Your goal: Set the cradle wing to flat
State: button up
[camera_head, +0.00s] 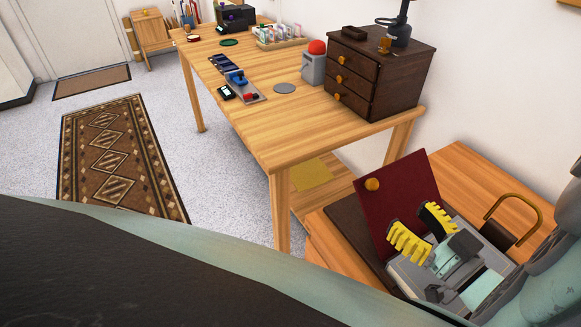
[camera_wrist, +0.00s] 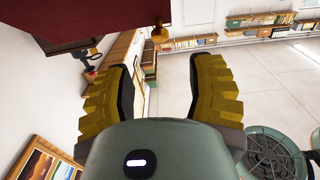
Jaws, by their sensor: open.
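The dark red wing (camera_head: 412,180) stands steeply raised on a dark brown base (camera_head: 350,228), with a round gold knob (camera_head: 372,184) on its face. In the wrist view, the wing (camera_wrist: 85,18) fills the upper left, and the knob (camera_wrist: 160,35) hangs at its right end, beyond the fingertips. My gripper (camera_head: 407,216) is open, with its yellow fingers in front of the wing and below and right of the knob in the head view. Nothing is between the fingers (camera_wrist: 160,65) in the wrist view. My gripper hides part of the base.
The cradle is on a low wooden table (camera_head: 465,160); a dark block with a curved brass handle (camera_head: 512,218) is at its right. A taller wooden table (camera_head: 300,125) behind holds a dark drawer chest (camera_head: 400,75) and several small items. A patterned rug (camera_head: 115,150) lies left.

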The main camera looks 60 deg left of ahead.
aim_at(375, 186)
jog(key=a, duration=1)
jog(key=shift+w+a, duration=0.25)
jog(key=shift+w, duration=0.05)
jog(key=shift+o, duration=0.2)
grip_shut()
jog(key=shift+w, duration=0.1)
